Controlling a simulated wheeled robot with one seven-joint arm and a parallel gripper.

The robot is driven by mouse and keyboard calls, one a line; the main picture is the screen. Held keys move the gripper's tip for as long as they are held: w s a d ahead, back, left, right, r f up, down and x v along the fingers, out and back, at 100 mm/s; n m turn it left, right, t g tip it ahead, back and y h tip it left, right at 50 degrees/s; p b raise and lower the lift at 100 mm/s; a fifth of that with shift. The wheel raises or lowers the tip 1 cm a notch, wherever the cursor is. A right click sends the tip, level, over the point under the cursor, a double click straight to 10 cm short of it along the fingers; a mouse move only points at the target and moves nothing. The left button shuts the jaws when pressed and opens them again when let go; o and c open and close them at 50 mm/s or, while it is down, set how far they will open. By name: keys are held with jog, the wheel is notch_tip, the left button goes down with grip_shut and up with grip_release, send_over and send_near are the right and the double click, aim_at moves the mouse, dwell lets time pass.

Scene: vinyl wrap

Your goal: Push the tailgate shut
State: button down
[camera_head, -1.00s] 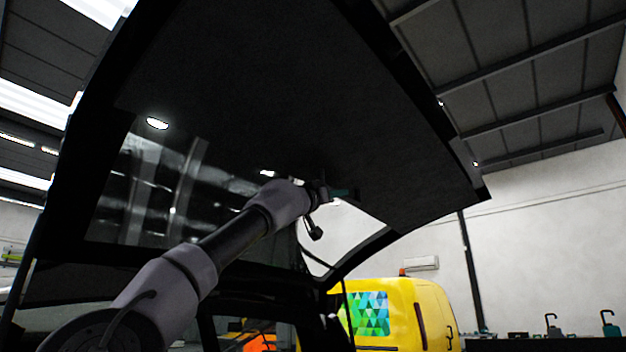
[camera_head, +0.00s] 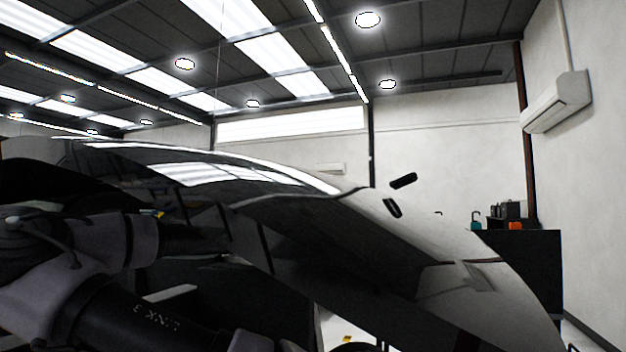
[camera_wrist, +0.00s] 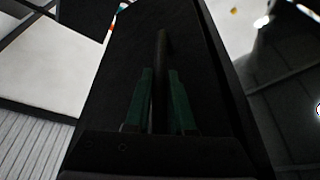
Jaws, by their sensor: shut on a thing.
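The tailgate (camera_head: 345,240) spans the middle of the head view as a dark, glossy panel. Its glass (camera_head: 215,175) reflects the roof lights, and its far end slopes down to the lower right. It stands partly open, with a gap beneath it. In the wrist view, my gripper (camera_wrist: 160,78) has its green fingers on both sides of a thin dark bar (camera_wrist: 161,50) and is shut on it. My arm fills the lower left of the head view and hides the gripper there.
A dark cabinet (camera_head: 530,262) with tools on top stands at the right. An air conditioner (camera_head: 557,103) hangs on the right wall. Two small black pieces (camera_head: 403,181) show above the tailgate; I cannot tell what they are. The space above the tailgate looks clear.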

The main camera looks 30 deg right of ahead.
jog(key=shift+m+g, duration=0.4)
jog(key=shift+m, duration=0.1)
jog(key=shift+f, duration=2.15)
jog(key=c, duration=0.8)
grip_release()
jog(key=shift+d, duration=0.1)
jog(key=shift+o, duration=0.2)
jog(key=shift+w, duration=0.1)
